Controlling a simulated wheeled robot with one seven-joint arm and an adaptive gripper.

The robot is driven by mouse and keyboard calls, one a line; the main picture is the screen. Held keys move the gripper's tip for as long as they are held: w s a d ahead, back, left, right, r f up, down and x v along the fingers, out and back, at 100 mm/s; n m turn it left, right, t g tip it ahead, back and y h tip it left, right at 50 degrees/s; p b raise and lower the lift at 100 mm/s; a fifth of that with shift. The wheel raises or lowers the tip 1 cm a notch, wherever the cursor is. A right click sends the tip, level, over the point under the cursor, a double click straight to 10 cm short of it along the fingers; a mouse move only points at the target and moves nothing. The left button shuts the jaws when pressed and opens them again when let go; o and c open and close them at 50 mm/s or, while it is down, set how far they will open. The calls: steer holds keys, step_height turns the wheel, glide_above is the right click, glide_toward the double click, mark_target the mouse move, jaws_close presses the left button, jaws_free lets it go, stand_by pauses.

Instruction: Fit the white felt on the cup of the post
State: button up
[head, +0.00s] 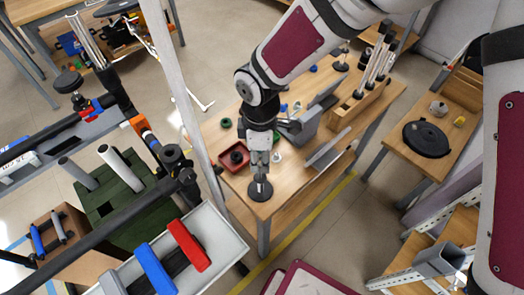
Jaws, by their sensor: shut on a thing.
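My gripper (260,176) is over the near corner of the middle wooden table, pointing down. It is shut on a small pale thing that looks to be the white felt; it is mostly hidden between the fingertips. Right below the fingertips is a round dark base (261,193) on the tabletop, which looks to be the foot of the post. The post's cup is hidden by or merges with the fingertips, so I cannot tell whether the felt touches it.
A red tray (234,157) stands left of my gripper, and a small white piece (277,157) is to its right. A grey block (303,127), a slanted grey plate (328,150) and a wooden rack (358,106) of rods stand farther right. The table's near edge is close.

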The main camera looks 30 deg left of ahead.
steer(key=shift+f+b, duration=1.7)
steer(key=shift+f, duration=1.45)
steer(key=o, duration=0.8)
steer(key=shift+c, duration=0.2)
steer(key=shift+r, duration=0.1)
step_height(320, 180, up, 12)
steer(key=shift+d, duration=0.1)
